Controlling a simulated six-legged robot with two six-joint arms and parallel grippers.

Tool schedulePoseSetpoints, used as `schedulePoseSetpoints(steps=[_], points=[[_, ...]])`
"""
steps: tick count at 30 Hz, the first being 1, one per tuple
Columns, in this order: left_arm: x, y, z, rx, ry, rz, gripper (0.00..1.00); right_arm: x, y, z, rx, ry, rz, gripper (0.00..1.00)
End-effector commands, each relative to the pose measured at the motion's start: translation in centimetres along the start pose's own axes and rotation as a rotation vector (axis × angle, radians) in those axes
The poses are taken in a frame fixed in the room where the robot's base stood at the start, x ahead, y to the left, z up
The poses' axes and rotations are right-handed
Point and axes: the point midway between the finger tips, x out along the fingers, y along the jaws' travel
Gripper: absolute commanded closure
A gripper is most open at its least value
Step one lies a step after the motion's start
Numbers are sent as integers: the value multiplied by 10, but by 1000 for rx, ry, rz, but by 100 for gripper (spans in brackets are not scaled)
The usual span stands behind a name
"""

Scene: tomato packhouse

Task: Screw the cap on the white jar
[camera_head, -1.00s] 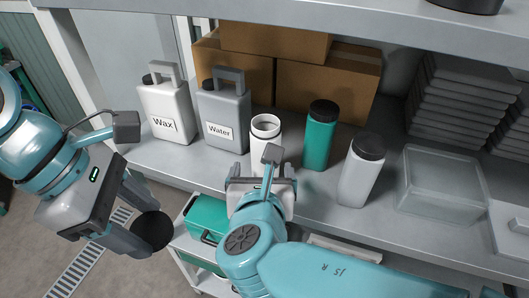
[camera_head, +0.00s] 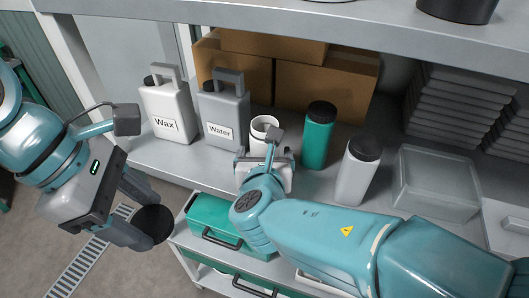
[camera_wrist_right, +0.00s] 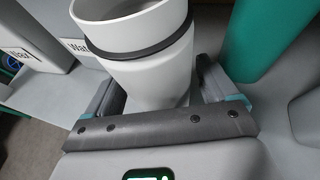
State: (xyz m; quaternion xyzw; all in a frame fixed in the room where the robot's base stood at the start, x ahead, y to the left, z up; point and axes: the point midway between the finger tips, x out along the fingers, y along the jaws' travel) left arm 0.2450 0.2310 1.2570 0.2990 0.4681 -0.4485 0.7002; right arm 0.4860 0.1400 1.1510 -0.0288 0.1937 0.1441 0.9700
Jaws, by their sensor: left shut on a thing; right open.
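The open, capless white jar (camera_head: 263,124) stands upright on the shelf, its lower part hidden behind my right gripper (camera_head: 265,160) in the head view. In the right wrist view the white jar (camera_wrist_right: 140,70) has a dark ring below its rim. There the open fingers of my right gripper (camera_wrist_right: 158,92) lie on both sides of it; I cannot tell whether they touch it. My left gripper (camera_head: 142,216) is shut on a round black cap (camera_head: 154,225), held out in front of the shelf, left of and lower than the jar.
On the shelf (camera_head: 185,160) stand a Wax jug (camera_head: 168,108), a Water jug (camera_head: 224,112), a green bottle (camera_head: 318,140), a grey bottle with black cap (camera_head: 355,178) and a clear bin (camera_head: 437,185). Cardboard boxes (camera_head: 325,85) are behind. A cart with green drawers (camera_head: 213,216) stands below.

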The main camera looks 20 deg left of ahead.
Motion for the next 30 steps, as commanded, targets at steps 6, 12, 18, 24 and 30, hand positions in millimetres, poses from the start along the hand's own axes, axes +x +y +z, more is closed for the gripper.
schedulePoseSetpoints(steps=[6,12,18,24,30], points=[[0,0,0,0,0,0,70,0,0,0,0,0,1,13],[0,0,0,0,0,0,70,0,0,0,-1,0,1,69],[0,0,0,0,0,0,70,-1,0,0,-1,-1,1,69],[-2,0,1,0,0,0,70,-6,0,14,2,-4,1,69],[-10,0,4,0,0,0,70,-23,1,53,3,-6,3,69]])
